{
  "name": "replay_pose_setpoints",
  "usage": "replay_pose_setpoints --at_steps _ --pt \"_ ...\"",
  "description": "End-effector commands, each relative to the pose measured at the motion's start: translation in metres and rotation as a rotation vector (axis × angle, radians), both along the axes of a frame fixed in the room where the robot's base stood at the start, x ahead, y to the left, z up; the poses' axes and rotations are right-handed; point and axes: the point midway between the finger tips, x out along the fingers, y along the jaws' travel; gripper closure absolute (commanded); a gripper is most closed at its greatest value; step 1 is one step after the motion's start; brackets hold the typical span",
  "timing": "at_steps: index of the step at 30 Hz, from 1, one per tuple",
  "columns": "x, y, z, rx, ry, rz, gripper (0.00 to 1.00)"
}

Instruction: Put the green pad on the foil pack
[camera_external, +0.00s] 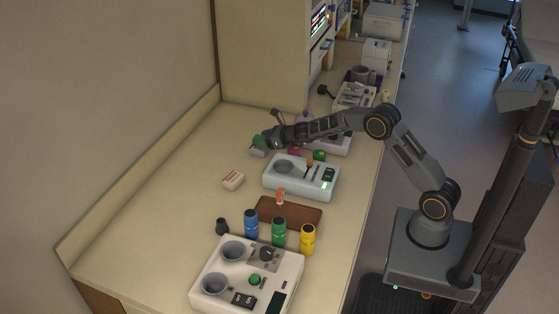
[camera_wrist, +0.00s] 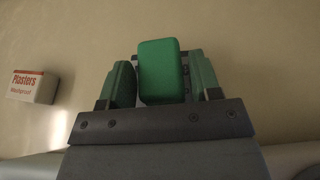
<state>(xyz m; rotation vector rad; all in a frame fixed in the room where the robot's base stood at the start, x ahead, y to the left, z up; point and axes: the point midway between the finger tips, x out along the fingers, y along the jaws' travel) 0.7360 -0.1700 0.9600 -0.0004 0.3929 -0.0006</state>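The green pad (camera_wrist: 160,70) stands between the two fingers of my gripper (camera_wrist: 163,85) in the wrist view. The left finger is right beside it. A narrow strip shows between the pad and the right finger, so I cannot tell whether the fingers grip it. A grey dotted piece, seemingly the foil pack (camera_wrist: 195,62), shows behind the pad, partly hidden by it and the right finger. In the external view my gripper (camera_external: 264,142) is low at the far left of the worktop, with the green pad (camera_external: 258,141) at its tip and a pale grey piece below. Whether they touch is unclear.
A plasters box (camera_external: 233,180) lies left of a white device (camera_external: 300,176); it also shows in the wrist view (camera_wrist: 32,86). Nearer are a brown mat (camera_external: 300,217), blue, green and yellow bottles, and a white console (camera_external: 215,263). The left worktop is clear.

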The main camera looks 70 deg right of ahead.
Motion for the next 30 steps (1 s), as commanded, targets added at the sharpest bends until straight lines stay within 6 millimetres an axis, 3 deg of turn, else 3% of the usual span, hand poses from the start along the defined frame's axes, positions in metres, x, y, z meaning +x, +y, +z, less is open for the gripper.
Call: replay_pose_setpoints --at_steps 4,14,30 --pt "0.000 0.000 0.000 0.000 0.000 0.000 0.30" --pt "-0.001 0.000 0.006 -0.001 0.000 0.000 0.30" --pt "-0.086 0.000 0.038 -0.002 -0.002 -0.001 0.30"
